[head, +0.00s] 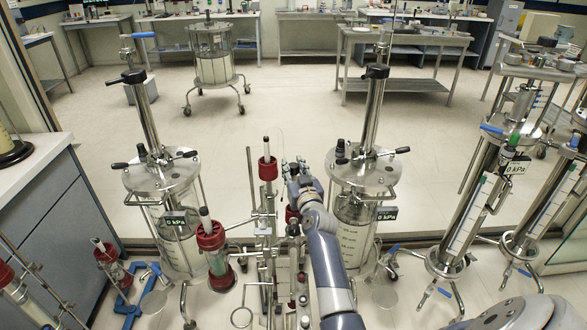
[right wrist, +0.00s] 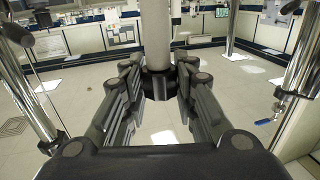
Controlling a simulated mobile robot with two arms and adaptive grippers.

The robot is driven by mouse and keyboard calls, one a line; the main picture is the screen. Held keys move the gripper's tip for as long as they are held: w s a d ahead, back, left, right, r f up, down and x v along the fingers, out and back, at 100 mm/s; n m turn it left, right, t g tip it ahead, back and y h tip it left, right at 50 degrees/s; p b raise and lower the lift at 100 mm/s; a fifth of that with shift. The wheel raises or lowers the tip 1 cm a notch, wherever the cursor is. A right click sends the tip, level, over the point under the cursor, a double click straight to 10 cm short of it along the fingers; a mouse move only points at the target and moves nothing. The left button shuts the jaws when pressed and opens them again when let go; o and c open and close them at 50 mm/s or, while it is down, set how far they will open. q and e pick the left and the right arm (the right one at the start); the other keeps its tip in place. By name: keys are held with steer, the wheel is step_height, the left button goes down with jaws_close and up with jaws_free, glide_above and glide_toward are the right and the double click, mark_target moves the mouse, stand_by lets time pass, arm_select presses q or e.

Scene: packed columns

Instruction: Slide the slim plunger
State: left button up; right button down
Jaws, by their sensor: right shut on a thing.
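My right gripper (head: 292,170) is at the middle of the head view, above a red collar (head: 292,213) partly hidden by my arm. In the right wrist view its fingers (right wrist: 158,98) are closed in from both sides on a dark fitting at the lower end of a pale upright rod (right wrist: 156,30), which looks like the slim plunger. In the head view the gripper hides the held part. Just left stands a slim column with a red collar (head: 267,169) and a pale rod top. My left gripper is not in view.
Large glass vessels with steel columns stand left (head: 170,176) and right (head: 365,175), close to my arm. A red-capped glass column (head: 211,237) is at the lower left. Tilted glass columns (head: 470,215) stand at the right. Open floor (head: 290,110) lies behind.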

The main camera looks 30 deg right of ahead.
steer(key=shift+r, duration=0.45)
steer(key=c, duration=1.2)
jaws_free()
steer(key=shift+c, duration=0.2)
steer(key=shift+f, duration=0.1)
steer(key=shift+f, duration=0.1)
steer(key=shift+s+a+f, duration=0.1)
steer(key=shift+s, duration=0.15)
steer(key=v, duration=1.1)
steer(key=shift+s, duration=0.25)
